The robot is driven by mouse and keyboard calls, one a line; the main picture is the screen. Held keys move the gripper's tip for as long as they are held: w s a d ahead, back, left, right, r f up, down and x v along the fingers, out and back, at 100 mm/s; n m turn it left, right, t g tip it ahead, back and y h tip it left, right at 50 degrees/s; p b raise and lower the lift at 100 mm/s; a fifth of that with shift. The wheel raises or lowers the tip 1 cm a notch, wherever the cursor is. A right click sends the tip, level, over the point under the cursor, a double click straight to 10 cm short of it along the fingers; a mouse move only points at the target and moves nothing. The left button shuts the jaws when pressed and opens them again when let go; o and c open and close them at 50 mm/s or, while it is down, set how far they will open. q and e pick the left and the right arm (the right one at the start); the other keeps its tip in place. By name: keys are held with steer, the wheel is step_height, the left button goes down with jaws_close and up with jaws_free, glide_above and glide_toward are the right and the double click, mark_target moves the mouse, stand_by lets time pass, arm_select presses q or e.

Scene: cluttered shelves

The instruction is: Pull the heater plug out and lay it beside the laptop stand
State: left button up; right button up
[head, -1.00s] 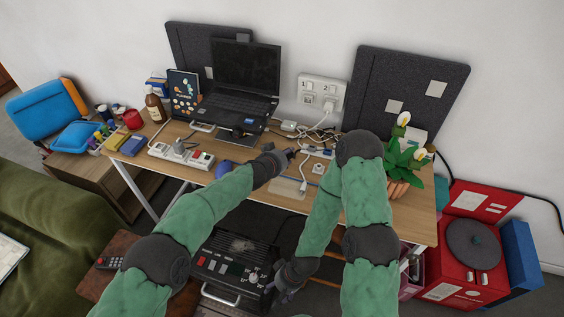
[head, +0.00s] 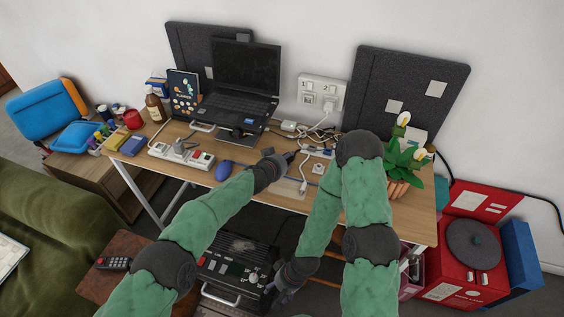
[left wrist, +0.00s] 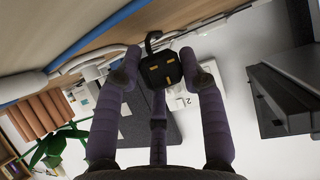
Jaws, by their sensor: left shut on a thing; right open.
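My left gripper (head: 285,158) is shut on a black plug, the heater plug (left wrist: 158,70), above the desk. In the left wrist view the plug sits between the fingertips, its brass prongs bare and out of any socket. In the head view it is small and dark against the gripper. The laptop stand (head: 237,134) is under the open black laptop (head: 240,100), left of and behind this gripper. My right gripper (head: 288,278) is open and low in front of the desk, beside the black heater-like box (head: 235,262); its fingers are hard to make out.
A white power strip (head: 182,155) and a blue mouse (head: 223,171) lie left of my left gripper. White cables and a white plug (head: 318,168) lie to its right. A wall socket plate (head: 320,92) is behind. A potted plant (head: 403,160) stands at the desk's right end.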

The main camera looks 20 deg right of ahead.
arm_select(q)
steer(key=o, duration=1.2)
steer(key=shift+o, duration=0.2)
steer(key=v, duration=1.2)
steer(key=shift+f, duration=0.1)
steer(key=shift+a, duration=0.1)
